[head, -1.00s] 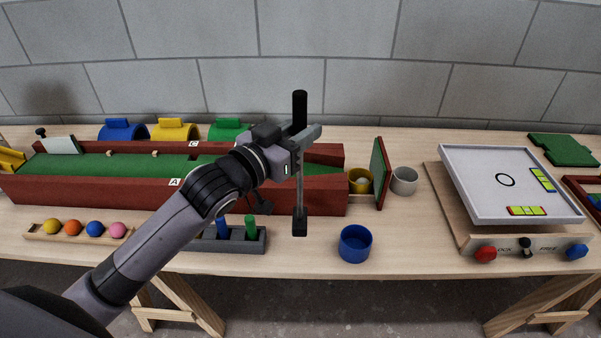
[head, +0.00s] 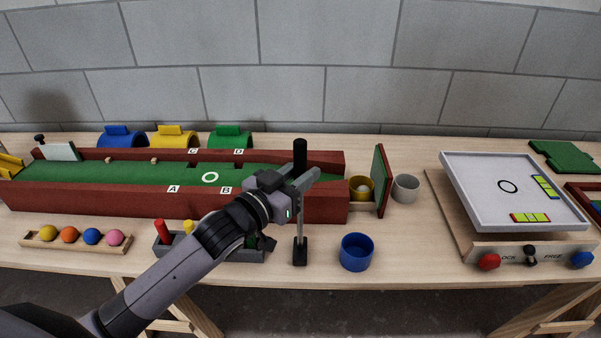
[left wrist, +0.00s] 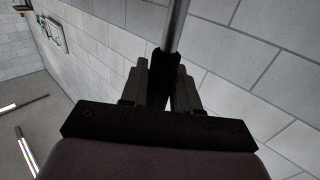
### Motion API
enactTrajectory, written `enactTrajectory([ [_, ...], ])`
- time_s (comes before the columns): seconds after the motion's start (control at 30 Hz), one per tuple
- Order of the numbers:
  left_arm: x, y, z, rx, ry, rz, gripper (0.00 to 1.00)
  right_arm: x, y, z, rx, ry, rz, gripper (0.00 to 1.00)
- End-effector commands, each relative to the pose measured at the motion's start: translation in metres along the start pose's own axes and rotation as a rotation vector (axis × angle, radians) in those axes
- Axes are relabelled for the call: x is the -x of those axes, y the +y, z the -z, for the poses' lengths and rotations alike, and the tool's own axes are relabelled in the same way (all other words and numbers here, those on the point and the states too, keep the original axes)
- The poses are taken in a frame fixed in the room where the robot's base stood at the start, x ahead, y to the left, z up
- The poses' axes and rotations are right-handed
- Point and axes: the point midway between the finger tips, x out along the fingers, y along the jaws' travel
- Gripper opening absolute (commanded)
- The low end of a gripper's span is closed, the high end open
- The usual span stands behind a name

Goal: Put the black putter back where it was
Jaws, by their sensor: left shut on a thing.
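My left gripper (head: 302,180) is shut on the black putter (head: 300,225) near its upper end. The putter is upright, with its black grip (head: 300,152) on top, a thin grey shaft and a small black head (head: 300,258) at the bottom. The head appears close to the tabletop, right of the grey peg rack and left of the blue cup; I cannot tell whether it touches. In the left wrist view the shaft (left wrist: 176,25) rises from between the fingers. My right gripper is not in view.
The grey rack (head: 163,248) with coloured pegs is partly behind my left arm. The red-walled green lane (head: 110,173) runs behind. A blue cup (head: 357,252) stands to the right. A tray with balls (head: 36,241) is at left. Bare table lies between cup and tilted board (head: 475,190).

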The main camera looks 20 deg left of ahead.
Motion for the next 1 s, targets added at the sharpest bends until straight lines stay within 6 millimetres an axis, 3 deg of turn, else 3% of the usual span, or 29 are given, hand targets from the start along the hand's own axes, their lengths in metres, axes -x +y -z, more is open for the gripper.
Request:
enactTrajectory([
  [0.03, 0.000, 0.000, -0.002, 0.001, -0.001, 0.000, 0.34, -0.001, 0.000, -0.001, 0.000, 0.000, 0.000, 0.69],
  [0.1, 0.000, 0.000, -0.001, 0.000, -0.001, 0.000, 0.56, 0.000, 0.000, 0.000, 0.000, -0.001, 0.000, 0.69],
  [0.57, 0.007, 0.000, 0.001, 0.001, -0.002, 0.000, 0.56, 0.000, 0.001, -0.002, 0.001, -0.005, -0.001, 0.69],
  [1.0, 0.075, 0.000, 0.000, 0.001, -0.004, 0.000, 0.56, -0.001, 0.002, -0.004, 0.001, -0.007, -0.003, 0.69],
])
